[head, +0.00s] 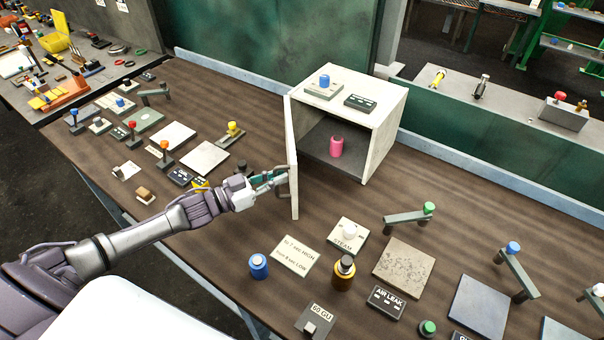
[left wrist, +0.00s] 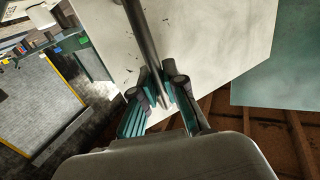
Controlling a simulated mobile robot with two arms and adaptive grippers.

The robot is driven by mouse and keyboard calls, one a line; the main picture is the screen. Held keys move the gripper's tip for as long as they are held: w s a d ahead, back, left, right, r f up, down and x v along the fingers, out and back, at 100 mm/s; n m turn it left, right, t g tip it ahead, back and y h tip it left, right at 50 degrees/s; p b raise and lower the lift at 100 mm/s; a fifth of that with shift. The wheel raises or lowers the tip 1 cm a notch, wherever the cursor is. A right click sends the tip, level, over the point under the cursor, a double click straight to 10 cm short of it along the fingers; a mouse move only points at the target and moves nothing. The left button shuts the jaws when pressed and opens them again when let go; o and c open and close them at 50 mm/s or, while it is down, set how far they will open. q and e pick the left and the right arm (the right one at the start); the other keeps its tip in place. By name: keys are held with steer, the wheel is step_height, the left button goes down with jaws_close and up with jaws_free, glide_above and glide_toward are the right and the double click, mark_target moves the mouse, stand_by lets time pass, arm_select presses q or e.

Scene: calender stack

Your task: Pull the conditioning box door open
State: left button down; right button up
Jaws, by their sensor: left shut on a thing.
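The conditioning box (head: 377,127) is a pale box on the brown table, with its front open and a pink cylinder (head: 337,146) inside. Its door (head: 291,150) stands swung open at the box's left edge, seen nearly edge-on in the head view. My left gripper (head: 281,178) is at the door's handle. In the left wrist view the door's pale face (left wrist: 205,35) fills the middle, and my left gripper (left wrist: 166,98) is shut on the grey bar handle (left wrist: 143,40). My right gripper is in neither view.
A blue-topped block (head: 324,84) and a dark label block (head: 360,102) sit on the box. Left of the door are pale plates (head: 204,157) and several knobs. In front stand a blue cylinder (head: 258,266), a brown bottle (head: 344,273) and a sign (head: 295,256).

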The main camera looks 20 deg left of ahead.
arm_select(q)
steer(key=s+a+b, duration=0.1)
steer(key=a+b, duration=0.1)
steer(key=a, duration=0.8)
steer(key=shift+s, duration=0.1)
steer(key=c, duration=1.2)
jaws_free()
steer(key=v, duration=1.2)
